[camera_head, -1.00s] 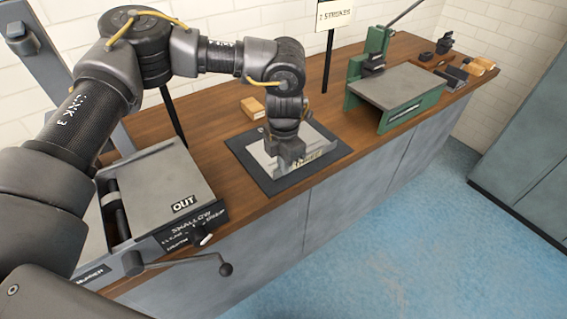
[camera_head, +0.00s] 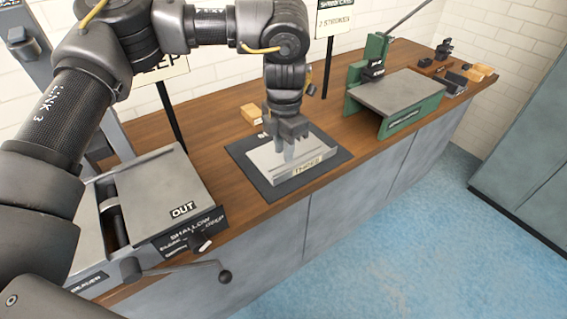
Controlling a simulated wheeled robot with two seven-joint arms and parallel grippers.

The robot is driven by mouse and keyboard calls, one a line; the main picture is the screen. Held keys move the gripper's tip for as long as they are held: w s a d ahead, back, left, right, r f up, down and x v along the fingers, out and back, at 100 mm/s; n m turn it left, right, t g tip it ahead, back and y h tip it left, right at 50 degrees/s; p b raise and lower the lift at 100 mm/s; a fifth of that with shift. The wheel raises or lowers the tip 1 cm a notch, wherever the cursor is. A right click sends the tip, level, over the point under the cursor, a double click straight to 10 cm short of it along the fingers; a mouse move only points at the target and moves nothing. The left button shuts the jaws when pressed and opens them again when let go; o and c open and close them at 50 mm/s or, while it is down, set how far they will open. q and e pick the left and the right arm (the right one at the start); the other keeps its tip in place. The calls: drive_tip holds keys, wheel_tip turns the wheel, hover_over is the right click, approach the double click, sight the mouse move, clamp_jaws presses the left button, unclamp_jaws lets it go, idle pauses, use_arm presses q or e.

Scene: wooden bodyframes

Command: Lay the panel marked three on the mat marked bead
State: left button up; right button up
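The pale grey panel (camera_head: 265,160) has a label reading THREE on its near edge. It appears to lie flat on the dark mat (camera_head: 262,184), inside the mat's border. Lettering at the mat's far edge is mostly hidden by my gripper, so I cannot read the mark. My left gripper (camera_head: 289,152) points down over the middle of the panel, with its fingers at or just above the panel's top. Whether the fingers touch the panel, and how far apart they are, is unclear. My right gripper is not in view.
A grey machine marked OUT and SHALLOW (camera_head: 165,190) with a crank stands at left. A green-framed press (camera_head: 395,95) stands at right. A small wooden block (camera_head: 251,113) lies behind the mat. Signs on posts rise at the back. Bare wood lies between mat and press.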

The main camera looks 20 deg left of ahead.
use_arm(q)
wheel_tip(320, 180, up, 4)
drive_tip(key=shift+r, duration=0.1)
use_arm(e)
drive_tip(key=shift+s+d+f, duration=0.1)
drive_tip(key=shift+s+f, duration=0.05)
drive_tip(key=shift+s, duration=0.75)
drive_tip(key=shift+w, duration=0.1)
